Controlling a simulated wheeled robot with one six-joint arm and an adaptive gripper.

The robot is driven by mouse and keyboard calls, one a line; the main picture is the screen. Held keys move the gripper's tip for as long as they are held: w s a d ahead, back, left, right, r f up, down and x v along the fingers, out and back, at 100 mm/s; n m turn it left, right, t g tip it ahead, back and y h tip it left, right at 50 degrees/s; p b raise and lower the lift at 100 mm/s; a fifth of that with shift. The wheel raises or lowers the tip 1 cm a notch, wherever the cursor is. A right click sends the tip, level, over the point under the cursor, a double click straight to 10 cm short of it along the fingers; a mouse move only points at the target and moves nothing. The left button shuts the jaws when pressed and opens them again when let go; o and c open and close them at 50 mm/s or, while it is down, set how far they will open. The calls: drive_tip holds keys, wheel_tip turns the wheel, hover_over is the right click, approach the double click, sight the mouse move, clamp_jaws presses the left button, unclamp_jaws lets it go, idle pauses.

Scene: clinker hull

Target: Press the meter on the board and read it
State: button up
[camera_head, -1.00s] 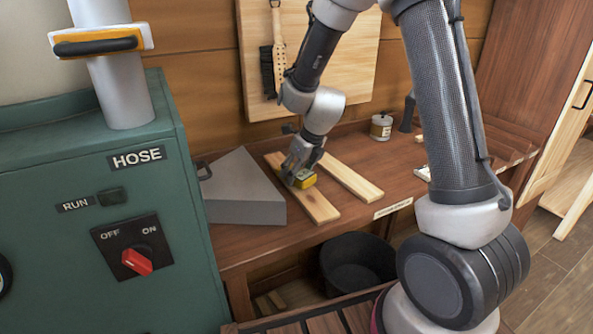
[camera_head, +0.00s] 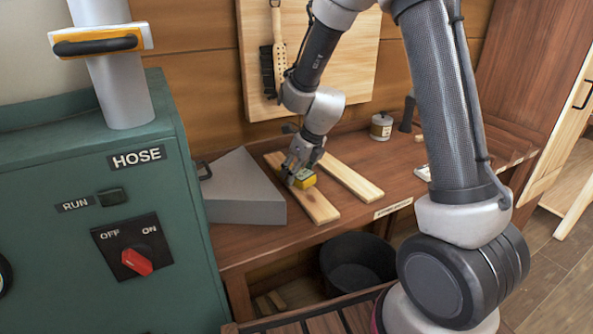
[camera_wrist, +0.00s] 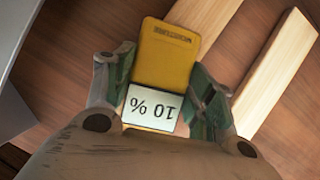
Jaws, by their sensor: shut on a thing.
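The meter is a small yellow box (camera_wrist: 167,55) marked "MOISTURE" with a pale display (camera_wrist: 152,108) that reads 10 %, upside down in the wrist view. My gripper (camera_wrist: 160,88) is shut on the meter, one finger on each side of it. In the head view the meter (camera_head: 305,180) is at a pale wooden board (camera_head: 318,207) on the bench, under my gripper (camera_head: 299,172). Whether its far end touches the board is hidden. A second pale board (camera_head: 352,180) lies to the right, apart from the first.
A grey wedge-shaped block (camera_head: 240,190) stands just left of the boards. A small tin (camera_head: 381,127) stands at the back of the bench (camera_head: 410,155). A green cabinet (camera_head: 90,230) is at left and a black bucket (camera_head: 358,264) is below the bench.

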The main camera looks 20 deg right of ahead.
drive_tip(key=shift+r, duration=3.95)
